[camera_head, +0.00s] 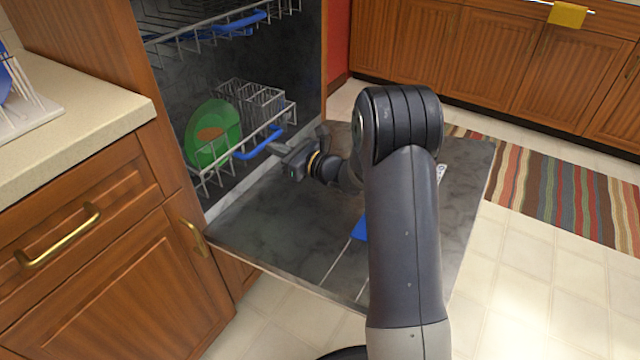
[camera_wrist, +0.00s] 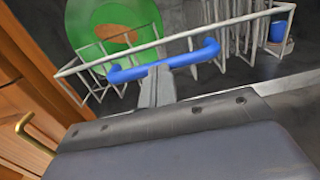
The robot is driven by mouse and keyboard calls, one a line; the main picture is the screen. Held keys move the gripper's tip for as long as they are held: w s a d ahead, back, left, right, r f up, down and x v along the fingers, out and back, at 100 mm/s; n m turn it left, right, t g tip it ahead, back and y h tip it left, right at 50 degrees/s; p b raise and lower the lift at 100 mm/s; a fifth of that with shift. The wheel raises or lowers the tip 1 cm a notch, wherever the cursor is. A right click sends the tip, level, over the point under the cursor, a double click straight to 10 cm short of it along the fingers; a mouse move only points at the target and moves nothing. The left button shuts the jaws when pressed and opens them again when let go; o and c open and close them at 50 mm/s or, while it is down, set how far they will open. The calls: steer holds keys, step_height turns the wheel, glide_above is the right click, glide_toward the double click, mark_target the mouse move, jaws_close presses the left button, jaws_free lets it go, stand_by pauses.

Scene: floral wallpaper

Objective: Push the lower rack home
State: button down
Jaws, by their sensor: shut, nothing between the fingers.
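The lower rack (camera_head: 292,104) is a white wire basket inside the dishwasher, above the inner end of the open door (camera_head: 270,235). Its blue handle (camera_head: 258,146) is on its front side and also shows in the wrist view (camera_wrist: 190,60). A green plate with an orange centre (camera_head: 222,113) stands in the rack. My gripper (camera_head: 276,148) is shut and empty, its fingertips at the middle of the handle. In the wrist view the closed fingers (camera_wrist: 157,82) reach the handle from the front; whether they touch it is hard to tell.
The upper rack (camera_head: 190,38) with a blue handle is above. A counter and wooden cabinet (camera_head: 85,240) stand close at left. A blue piece (camera_head: 360,230) is on the door, partly hidden by my arm. A striped rug (camera_head: 560,195) lies at right.

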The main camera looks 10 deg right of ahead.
mark_target(255, 140)
steer(key=b+x, duration=0.1)
steer(key=x, duration=0.8)
steer(key=shift+w+a+f, duration=0.1)
steer(key=b+v, duration=0.1)
steer(key=v, duration=0.7)
steer(key=p+x, duration=0.1)
steer(key=x, duration=0.7)
steer(key=shift+s+d, duration=0.4)
steer(key=shift+d, duration=0.1)
steer(key=shift+s+d, duration=0.25)
steer(key=shift+s, duration=0.15)
